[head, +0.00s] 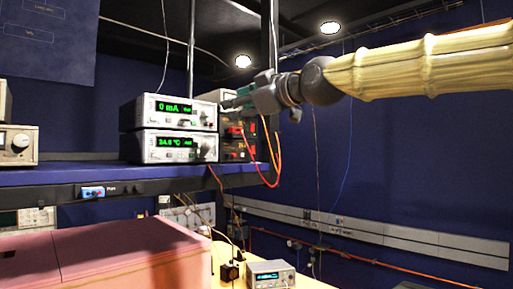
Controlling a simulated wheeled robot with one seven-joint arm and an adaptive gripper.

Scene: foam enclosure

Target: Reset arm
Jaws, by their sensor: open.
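My arm, in a pale yellow sleeve, reaches in from the upper right of the head view. My gripper (232,101) points left at its end, in front of the right side of the stacked instruments on the shelf. It is open and I see nothing held in it. The upper instrument (168,112) shows "0 mA" in green, and the lower instrument (170,146) shows a green temperature reading. I cannot tell whether the fingertips touch the instruments behind them.
The blue shelf (80,175) carries the instruments, with orange cables hanging at its right end. Below are a pink foam box (100,255) and a small instrument (270,274) on a wooden surface. The space before the blue wall (400,165) at right looks open.

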